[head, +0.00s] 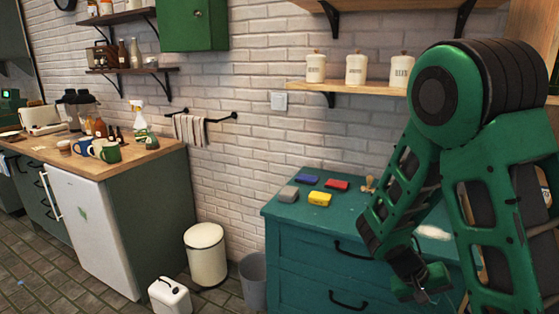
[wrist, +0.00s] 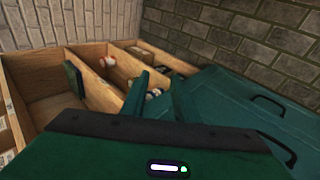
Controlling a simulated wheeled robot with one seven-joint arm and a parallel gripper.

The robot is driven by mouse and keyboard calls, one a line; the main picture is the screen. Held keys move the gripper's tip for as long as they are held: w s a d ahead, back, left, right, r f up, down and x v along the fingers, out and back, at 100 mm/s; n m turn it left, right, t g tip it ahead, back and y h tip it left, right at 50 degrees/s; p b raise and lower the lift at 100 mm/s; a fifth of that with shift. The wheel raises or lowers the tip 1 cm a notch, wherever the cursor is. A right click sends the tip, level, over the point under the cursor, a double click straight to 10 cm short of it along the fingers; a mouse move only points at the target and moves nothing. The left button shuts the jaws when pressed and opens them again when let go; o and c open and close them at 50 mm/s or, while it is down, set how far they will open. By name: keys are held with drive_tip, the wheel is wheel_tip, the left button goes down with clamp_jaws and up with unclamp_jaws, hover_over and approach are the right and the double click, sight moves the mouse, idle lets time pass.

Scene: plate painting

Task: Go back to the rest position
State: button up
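My gripper (wrist: 160,84) shows two green fingers standing apart in the wrist view, with nothing seen held between them. Past the fingers are a wooden compartment box (wrist: 98,88) and the side of a teal cabinet. In the head view my gripper (head: 420,282) hangs low at the right, in front of the teal cabinet (head: 300,262). My arm is bent, with its large joint high at the right. It hides part of the cabinet top.
A shelf with canisters (head: 356,69) hangs above. A white bin (head: 206,256) and floor space lie left.

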drive_tip(key=s+r+m+t+y, duration=0.1)
drive_tip(key=s+r+y, duration=0.6)
drive_tip(key=s+r, duration=0.8)
drive_tip(key=s+m, duration=0.1)
drive_tip(key=s, duration=0.3)
drive_tip(key=shift+s+d+r+m+y, duration=0.15)
drive_tip(key=shift+s+r+m+y, duration=0.05)
drive_tip(key=shift+r+m+y, duration=0.2)
drive_tip(key=shift+d, duration=0.1)
